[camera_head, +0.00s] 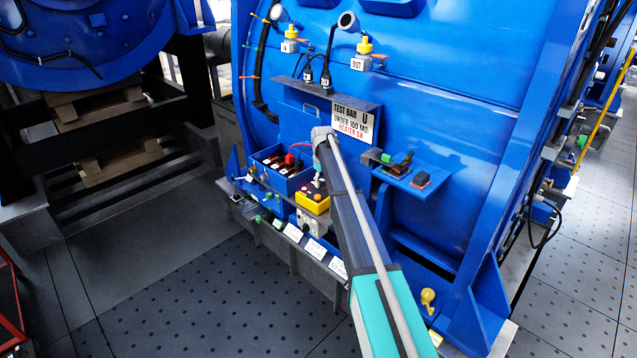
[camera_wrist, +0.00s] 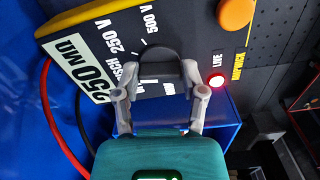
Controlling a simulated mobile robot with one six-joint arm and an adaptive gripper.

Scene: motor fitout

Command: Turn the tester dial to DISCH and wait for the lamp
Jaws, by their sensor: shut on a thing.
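The tester (camera_head: 312,199) is a yellow-edged box with a dark face on a ledge low on the blue motor housing. In the wrist view its face carries a black dial (camera_wrist: 160,58), with printed marks including DISCH, 250 V and 500 V. The display (camera_wrist: 82,72) reads 250 MΩ. A lamp (camera_wrist: 216,80) beside the word LIVE glows red. An orange button (camera_wrist: 236,13) sits at the upper right of the face. My gripper (camera_wrist: 156,70) is shut on the dial, one finger on each side. The dial's pointer is not clear, so I cannot tell its setting.
A blue tray (camera_head: 280,168) with red and black parts is left of the tester. A small blue shelf (camera_head: 410,178) with small parts is on the right. A white TEST BAR sign (camera_head: 354,122) hangs above. Red and black leads (camera_wrist: 62,130) run beside the tester.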

